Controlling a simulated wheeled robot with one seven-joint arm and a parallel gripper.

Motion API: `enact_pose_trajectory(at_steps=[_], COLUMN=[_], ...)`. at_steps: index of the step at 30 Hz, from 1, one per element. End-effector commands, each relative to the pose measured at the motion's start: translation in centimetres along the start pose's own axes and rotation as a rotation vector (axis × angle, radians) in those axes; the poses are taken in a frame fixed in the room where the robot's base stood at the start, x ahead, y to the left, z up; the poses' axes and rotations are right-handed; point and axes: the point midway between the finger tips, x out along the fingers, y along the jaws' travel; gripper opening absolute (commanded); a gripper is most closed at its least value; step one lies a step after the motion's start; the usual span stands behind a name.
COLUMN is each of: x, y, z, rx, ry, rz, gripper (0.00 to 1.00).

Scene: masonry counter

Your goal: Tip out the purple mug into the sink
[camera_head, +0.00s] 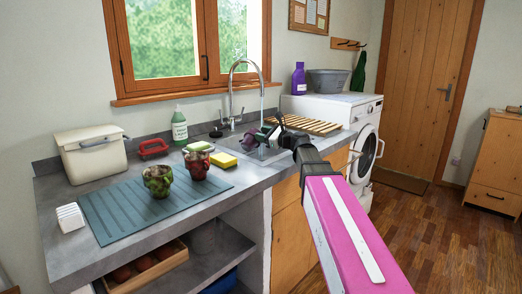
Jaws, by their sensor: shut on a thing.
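The purple mug (254,137) is over the sink (266,155), just below the tap. It appears tilted, but it is small and partly covered by my gripper, so its opening and any contents cannot be made out. My gripper (267,133) is shut on the mug and holds it above the basin. My arm reaches in from the lower right and hides part of the sink and the counter's front edge.
The tall curved tap (233,90) stands behind the sink; a thin pale line below its spout may be water.

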Motion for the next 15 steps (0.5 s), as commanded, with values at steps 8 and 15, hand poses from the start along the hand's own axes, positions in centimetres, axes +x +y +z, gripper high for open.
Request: enact_pose_trajectory(at_steps=[8, 15], x=[0.0, -0.01], y=[-0.15, -0.25], z=[-0.22, -0.42], rx=[0.032, 0.058], ry=[0.0, 0.0], rz=[-0.002, -0.003], gripper=[0.0, 0.0])
